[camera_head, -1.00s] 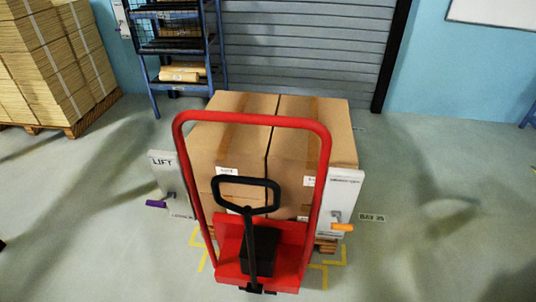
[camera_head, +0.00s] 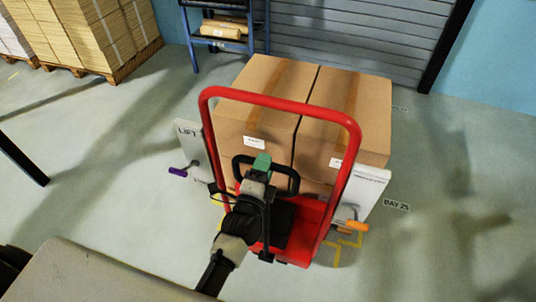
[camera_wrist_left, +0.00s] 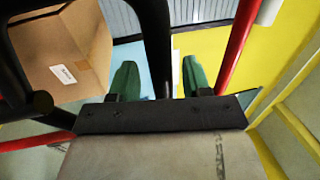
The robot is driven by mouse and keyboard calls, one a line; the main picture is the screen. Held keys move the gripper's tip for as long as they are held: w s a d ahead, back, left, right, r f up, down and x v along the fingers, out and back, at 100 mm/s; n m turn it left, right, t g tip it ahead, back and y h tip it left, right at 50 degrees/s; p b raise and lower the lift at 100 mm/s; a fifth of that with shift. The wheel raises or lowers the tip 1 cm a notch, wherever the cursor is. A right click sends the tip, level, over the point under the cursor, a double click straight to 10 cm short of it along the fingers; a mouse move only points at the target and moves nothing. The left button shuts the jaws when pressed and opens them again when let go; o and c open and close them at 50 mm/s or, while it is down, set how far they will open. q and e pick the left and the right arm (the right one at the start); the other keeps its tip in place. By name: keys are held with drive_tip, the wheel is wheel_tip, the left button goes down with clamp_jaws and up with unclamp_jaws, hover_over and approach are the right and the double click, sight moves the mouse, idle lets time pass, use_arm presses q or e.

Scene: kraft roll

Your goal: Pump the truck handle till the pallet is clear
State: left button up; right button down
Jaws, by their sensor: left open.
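A red pallet truck (camera_head: 325,215) with a tall red hoop frame stands in front of two large cardboard boxes (camera_head: 345,125). Its black loop handle (camera_head: 294,181) is inside the hoop. The pallet under the boxes is hidden. My right gripper is not in view.
A LIFT board (camera_head: 194,148) with a purple lever (camera_head: 178,172) stands left of the truck. Another board (camera_head: 365,190) with an orange lever (camera_head: 356,226) stands right. Stacked cardboard (camera_head: 85,35) and a blue rack (camera_head: 190,45) are behind. Floor at right is open.

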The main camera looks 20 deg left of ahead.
use_arm(q)
drive_tip(key=shift+w+r, duration=0.15)
drive_tip(key=shift+w, duration=0.5)
drive_tip(key=shift+w+r, duration=0.15)
drive_tip(key=shift+w, duration=0.45)
clamp_jaws()
